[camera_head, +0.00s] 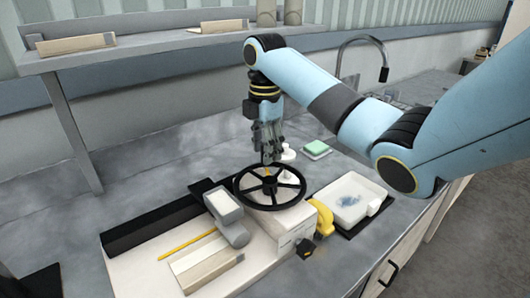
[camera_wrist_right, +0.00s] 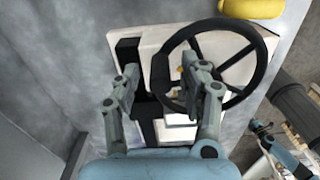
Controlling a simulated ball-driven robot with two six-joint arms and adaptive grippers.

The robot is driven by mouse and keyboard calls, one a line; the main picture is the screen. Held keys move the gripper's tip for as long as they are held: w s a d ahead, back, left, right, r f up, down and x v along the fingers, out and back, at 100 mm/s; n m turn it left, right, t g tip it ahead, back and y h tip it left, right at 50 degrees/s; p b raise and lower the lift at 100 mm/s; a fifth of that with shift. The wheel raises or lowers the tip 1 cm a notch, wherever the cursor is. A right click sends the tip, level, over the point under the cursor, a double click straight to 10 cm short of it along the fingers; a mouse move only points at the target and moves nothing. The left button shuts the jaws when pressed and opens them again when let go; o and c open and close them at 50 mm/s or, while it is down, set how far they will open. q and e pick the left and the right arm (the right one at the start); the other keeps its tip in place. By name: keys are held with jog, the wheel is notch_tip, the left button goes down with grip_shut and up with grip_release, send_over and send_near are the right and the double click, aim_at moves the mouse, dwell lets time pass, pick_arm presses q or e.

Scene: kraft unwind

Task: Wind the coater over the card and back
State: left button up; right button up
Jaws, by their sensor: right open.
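The coater (camera_head: 290,228) is a pale box with a black spoked handwheel (camera_head: 270,206) lying on top. A grey block with a pale top (camera_head: 228,212) sits left of the wheel, over the pale bed. A tan card-like piece (camera_head: 207,268) lies on the bed in front of the block. My right gripper (camera_head: 268,156) points down at the wheel's far side. In the right wrist view its fingers (camera_wrist_right: 158,86) are open, with part of the wheel's rim (camera_wrist_right: 222,38) appearing between them; contact cannot be told. My left gripper is not seen.
A yellow curved thing (camera_head: 322,218) stands beside the coater. A green-topped block (camera_head: 316,148) and a small white bottle (camera_head: 288,153) stand behind. A shelf (camera_head: 150,46) crosses the back. The worktop's left side is clear.

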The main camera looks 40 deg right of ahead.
jog(key=shift+f, duration=0.5)
jog(key=shift+c, duration=0.3)
grip_shut()
